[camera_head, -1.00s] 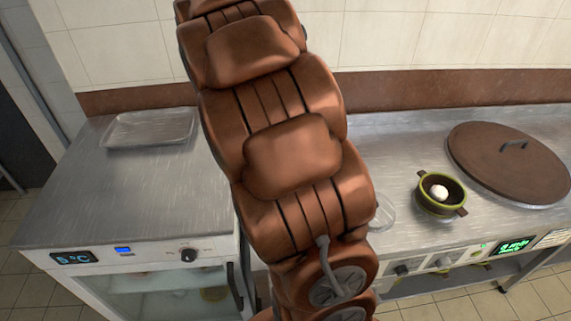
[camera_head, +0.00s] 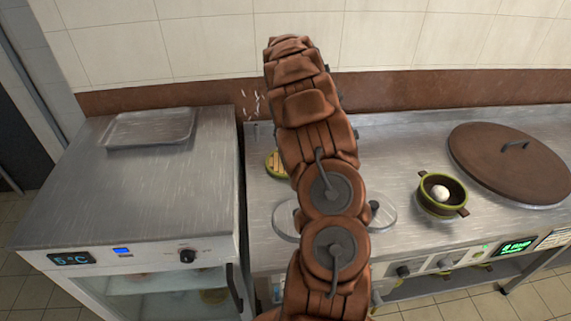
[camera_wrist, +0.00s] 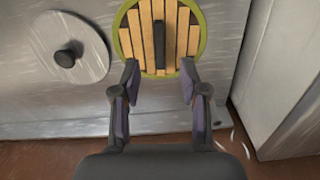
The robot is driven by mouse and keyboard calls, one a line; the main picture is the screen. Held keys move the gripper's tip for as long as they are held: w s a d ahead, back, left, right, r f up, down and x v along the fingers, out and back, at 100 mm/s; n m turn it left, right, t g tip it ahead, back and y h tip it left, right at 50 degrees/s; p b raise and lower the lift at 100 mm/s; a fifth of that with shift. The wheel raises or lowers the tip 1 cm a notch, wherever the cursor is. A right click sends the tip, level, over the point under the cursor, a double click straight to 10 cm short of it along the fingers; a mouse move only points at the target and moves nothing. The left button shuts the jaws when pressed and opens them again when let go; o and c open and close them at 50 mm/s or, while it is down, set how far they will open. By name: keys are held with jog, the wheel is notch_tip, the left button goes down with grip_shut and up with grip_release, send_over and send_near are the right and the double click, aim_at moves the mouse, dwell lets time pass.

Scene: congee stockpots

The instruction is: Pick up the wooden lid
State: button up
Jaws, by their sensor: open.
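The wooden lid (camera_wrist: 147,32) is round, with pale slats, a green rim and a dark bar handle (camera_wrist: 164,38). It lies at the top middle of the wrist view, its upper edge cut off. In the head view, part of the wooden lid (camera_head: 273,163) shows left of my arm; the rest is hidden. My gripper (camera_wrist: 159,76) is open and empty. Its two fingers point toward the lid, with the fingertips near its lower rim and the handle lined up between them. I cannot tell the height gap. My gripper is hidden behind my arm in the head view.
A clear lid with a black knob (camera_wrist: 67,58) lies beside the wooden lid. A green-rimmed pot (camera_head: 437,205) holding a white egg-like item and a large brown lid (camera_head: 480,165) stand on the right. A tray (camera_head: 148,130) rests on the left cabinet (camera_head: 80,200).

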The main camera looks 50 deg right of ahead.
aim_at(274, 166)
jog(key=shift+s+a+f+p, duration=0.1)
jog(key=shift+f+p, duration=0.55)
jog(key=shift+f, duration=1.25)
jog(key=shift+s+f+p, duration=0.1)
jog(key=shift+f+p, duration=0.5)
jog(key=shift+f, duration=1.3)
jog(key=shift+w, duration=0.1)
grip_shut()
